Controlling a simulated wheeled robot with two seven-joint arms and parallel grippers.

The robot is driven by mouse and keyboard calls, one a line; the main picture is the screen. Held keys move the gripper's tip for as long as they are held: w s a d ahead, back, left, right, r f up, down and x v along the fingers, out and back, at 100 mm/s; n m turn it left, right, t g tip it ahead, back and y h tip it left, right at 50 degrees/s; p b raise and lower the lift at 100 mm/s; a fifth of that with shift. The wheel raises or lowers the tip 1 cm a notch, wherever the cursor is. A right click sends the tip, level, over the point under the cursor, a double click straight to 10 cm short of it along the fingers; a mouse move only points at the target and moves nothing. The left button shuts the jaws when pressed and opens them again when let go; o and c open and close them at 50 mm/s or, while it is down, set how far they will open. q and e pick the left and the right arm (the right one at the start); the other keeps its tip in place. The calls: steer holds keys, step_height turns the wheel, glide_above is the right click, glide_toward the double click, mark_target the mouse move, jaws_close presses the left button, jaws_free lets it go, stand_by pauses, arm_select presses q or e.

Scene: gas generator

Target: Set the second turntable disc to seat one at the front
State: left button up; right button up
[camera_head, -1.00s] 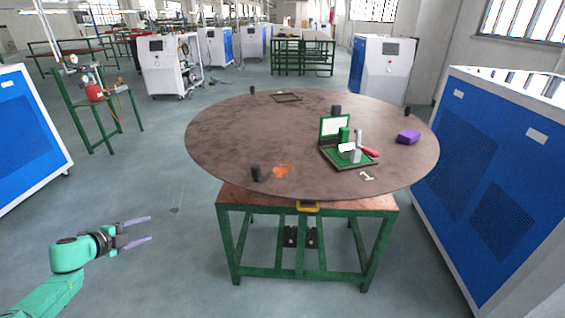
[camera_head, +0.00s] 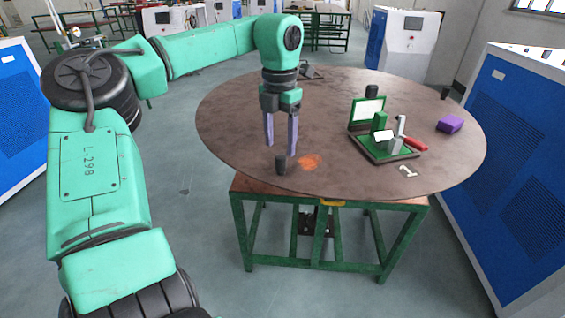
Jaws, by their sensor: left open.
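The round brown turntable disc (camera_head: 340,165) lies on a green-framed table. A white number 1 (camera_head: 407,171) shows near its front right rim, by a green tray (camera_head: 372,151) with parts on it. A short black peg (camera_head: 281,165) stands upright at the front left rim. My left gripper (camera_head: 280,150) points down over the disc's left part, open and empty. Its fingertips are just above and behind the black peg; I cannot tell whether they touch it. My right gripper is not in view.
An orange patch (camera_head: 309,162) marks the disc beside the peg. A purple block (camera_head: 450,124) lies at the right. Other black pegs (camera_head: 371,91) stand farther back. Blue-and-white cabinets (camera_head: 520,150) stand close on the right. A yellow handle (camera_head: 332,203) is under the front rim.

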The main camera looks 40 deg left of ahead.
mark_target(280, 156)
arm_select(q)
step_height(280, 156, down, 7)
steer(key=shift+r, duration=0.15)
jaws_close()
steer(key=shift+r, duration=0.1)
stand_by(1.3)
